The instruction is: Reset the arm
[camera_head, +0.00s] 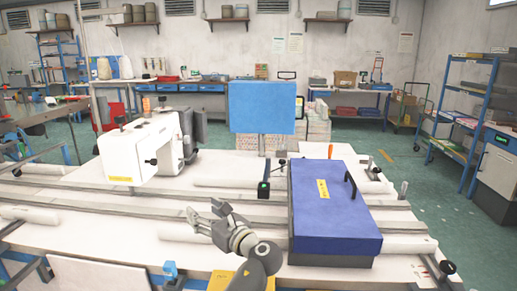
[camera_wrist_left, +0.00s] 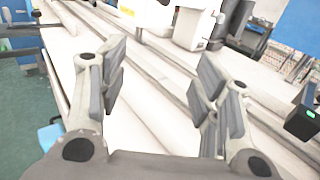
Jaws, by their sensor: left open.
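My left gripper (camera_head: 207,213) reaches over the white worktable (camera_head: 120,223), its arm coming up from the bottom edge near the middle. In the left wrist view, the left gripper (camera_wrist_left: 160,78) has its two fingers wide apart, with only table and rails between them. It holds nothing. The gripper is left of a blue box-like cover with a black handle (camera_head: 325,215) and apart from it. The white sewing machine (camera_head: 140,153) stands farther back on the left; its lower part also shows at the top of the wrist view. My right gripper is in neither view.
Grey rails (camera_head: 120,200) run across the table. A small black device with a green light (camera_head: 263,190) stands left of the blue cover. A blue panel (camera_head: 262,107) stands behind the table. Open table surface lies left of my gripper.

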